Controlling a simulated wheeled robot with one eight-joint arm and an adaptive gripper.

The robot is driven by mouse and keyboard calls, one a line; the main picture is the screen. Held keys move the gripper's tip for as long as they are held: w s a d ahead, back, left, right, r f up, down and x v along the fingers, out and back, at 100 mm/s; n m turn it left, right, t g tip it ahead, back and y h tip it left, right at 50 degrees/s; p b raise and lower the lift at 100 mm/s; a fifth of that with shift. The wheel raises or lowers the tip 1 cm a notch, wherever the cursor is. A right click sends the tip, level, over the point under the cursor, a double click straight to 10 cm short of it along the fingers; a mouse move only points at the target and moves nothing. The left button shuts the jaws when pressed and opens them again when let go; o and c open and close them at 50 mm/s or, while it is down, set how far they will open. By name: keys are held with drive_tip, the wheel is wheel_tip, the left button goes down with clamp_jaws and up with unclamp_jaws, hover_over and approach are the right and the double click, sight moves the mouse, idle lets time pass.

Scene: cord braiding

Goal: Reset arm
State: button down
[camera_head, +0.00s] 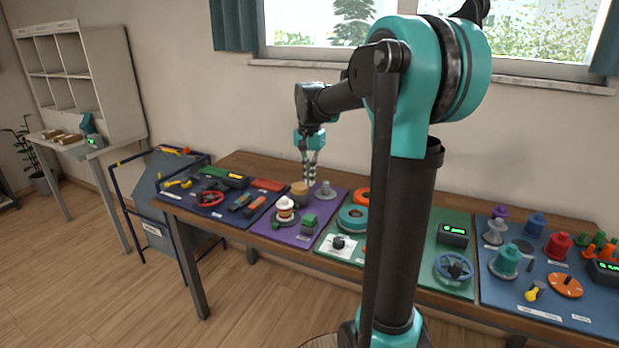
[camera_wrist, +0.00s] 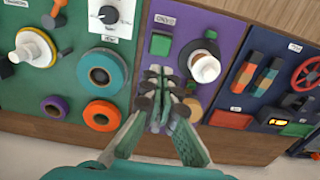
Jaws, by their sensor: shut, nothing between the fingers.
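My gripper (camera_head: 310,182) hangs pointing down at the purple panel (camera_head: 290,235) near the back of the workbench, between a tan round piece (camera_head: 299,192) and a grey peg piece (camera_head: 325,190). In the wrist view my gripper (camera_wrist: 158,85) has its fingers drawn together at the tips, with nothing held. They overlap the purple panel (camera_wrist: 225,20) there and hide part of it. Whether the tips touch anything is unclear.
A white knob piece (camera_head: 285,205) and a green block (camera_head: 309,221) stand on the purple panel. The blue panel (camera_head: 510,290) at far right holds several pegs. A blue-framed cart (camera_head: 118,200) stands left of the bench.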

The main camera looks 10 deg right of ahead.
drive_tip(key=shift+r, duration=0.1)
drive_tip(key=s+d+f+n+t, duration=0.1)
drive_tip(key=s+f+n+t, duration=0.1)
drive_tip(key=s+f, duration=0.7)
drive_tip(key=s+d+f+n+t, duration=0.2)
drive_tip(key=s+f+n, duration=0.3)
drive_tip(key=s+f, duration=0.5)
drive_tip(key=s, duration=0.4)
drive_tip(key=shift+s, duration=0.3)
drive_tip(key=shift+r, duration=0.1)
